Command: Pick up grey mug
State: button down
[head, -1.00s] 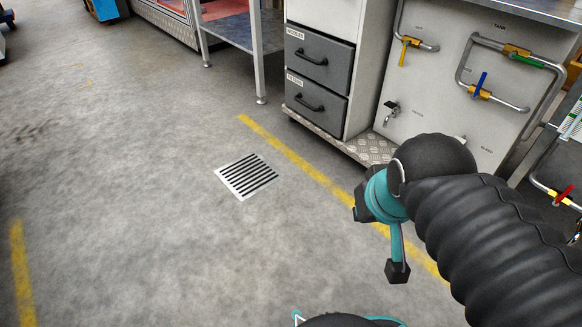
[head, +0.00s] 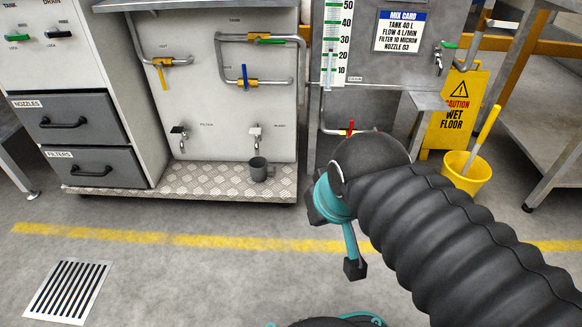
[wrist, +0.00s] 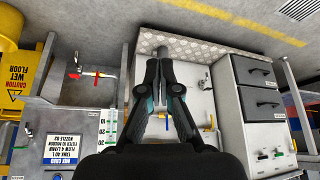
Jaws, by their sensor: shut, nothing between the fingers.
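The grey mug (head: 258,169) stands upright on the chequer-plate ledge below the right-hand tap of the tank panel in the head view. My gripper (wrist: 161,65) is shut and empty in the wrist view, its fingers pointing toward the tank panel and ledge. A small grey shape just beyond the fingertips there may be the mug, but the fingers partly cover it and I cannot be sure. In the head view my arm is to the right of the mug, and the mug is clear of it.
The chequer-plate ledge (head: 205,180) runs below the tank panel. Two taps, left (head: 180,138) and right (head: 255,138), stick out above it. Grey drawers (head: 72,121) stand at left. A wet-floor sign (head: 457,112) and yellow bucket (head: 466,172) stand at right. The floor in front is clear.

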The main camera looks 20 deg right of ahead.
aim_at(257, 166)
jog(key=k, duration=0.55)
jog(key=u, duration=0.75)
jog(key=i, duration=1.75)
jog(key=z, duration=0.35)
